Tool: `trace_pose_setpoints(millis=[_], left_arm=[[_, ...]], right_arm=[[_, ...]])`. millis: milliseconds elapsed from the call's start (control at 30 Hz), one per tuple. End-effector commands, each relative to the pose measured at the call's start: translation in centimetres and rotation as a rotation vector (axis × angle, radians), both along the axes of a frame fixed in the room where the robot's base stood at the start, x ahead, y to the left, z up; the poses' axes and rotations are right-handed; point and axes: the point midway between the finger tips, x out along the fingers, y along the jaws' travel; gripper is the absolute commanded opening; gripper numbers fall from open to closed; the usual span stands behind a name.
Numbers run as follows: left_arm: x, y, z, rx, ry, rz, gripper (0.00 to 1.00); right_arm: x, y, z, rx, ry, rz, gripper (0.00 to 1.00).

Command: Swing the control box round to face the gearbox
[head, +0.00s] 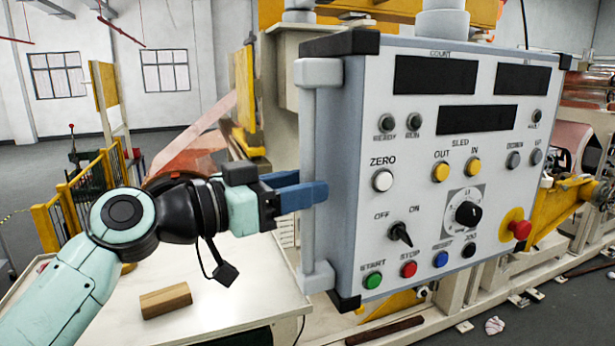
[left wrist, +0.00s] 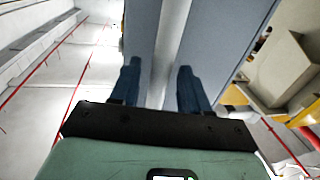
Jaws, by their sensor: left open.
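The grey control box (head: 455,170) hangs large at the right of the head view, its panel of displays, buttons and knobs turned toward me. A pale vertical handle bar (head: 319,120) runs down its left edge. My left gripper (head: 314,192) is open, its blue fingers at the middle of this bar. In the left wrist view the bar (left wrist: 173,40) runs between the two fingers of the gripper (left wrist: 158,75), with gaps showing on both sides. Whether a finger touches the bar or box cannot be told. I cannot make out the gearbox for certain. My right gripper is not in view.
A white table (head: 235,285) stands below my left arm, with a wooden block (head: 166,301) on it. A yellow railing (head: 72,210) is at the left. Yellow machinery (head: 555,215) and rollers stand behind and right of the box.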

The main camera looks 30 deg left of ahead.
Motion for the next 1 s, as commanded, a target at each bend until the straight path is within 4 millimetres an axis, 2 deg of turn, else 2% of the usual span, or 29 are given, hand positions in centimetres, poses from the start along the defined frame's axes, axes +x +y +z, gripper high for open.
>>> trace_pose_setpoints(millis=[167, 467, 567, 600, 633, 833, 1000], left_arm=[[1.3, -0.7, 0.1, 0.000, 0.000, 0.001, 0.46], [1.4, -0.8, -0.1, 0.000, 0.001, 0.001, 0.46], [1.4, -0.8, -0.1, 0.000, 0.001, 0.001, 0.16], [1.4, -0.8, -0.1, 0.000, 0.001, 0.000, 0.03], [1.4, -0.8, -0.1, 0.000, 0.001, 0.000, 0.00], [1.4, -0.6, 0.0, 0.000, 0.000, 0.004, 0.00], [1.1, 0.7, 0.0, 0.000, 0.000, 0.023, 0.00]], right_arm=[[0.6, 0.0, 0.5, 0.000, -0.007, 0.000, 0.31], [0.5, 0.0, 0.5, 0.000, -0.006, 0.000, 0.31], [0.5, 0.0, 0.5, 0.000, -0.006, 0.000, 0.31], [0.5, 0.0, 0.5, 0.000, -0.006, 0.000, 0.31], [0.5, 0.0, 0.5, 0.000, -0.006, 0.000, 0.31], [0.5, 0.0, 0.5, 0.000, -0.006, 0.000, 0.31], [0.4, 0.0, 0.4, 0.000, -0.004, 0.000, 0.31]])
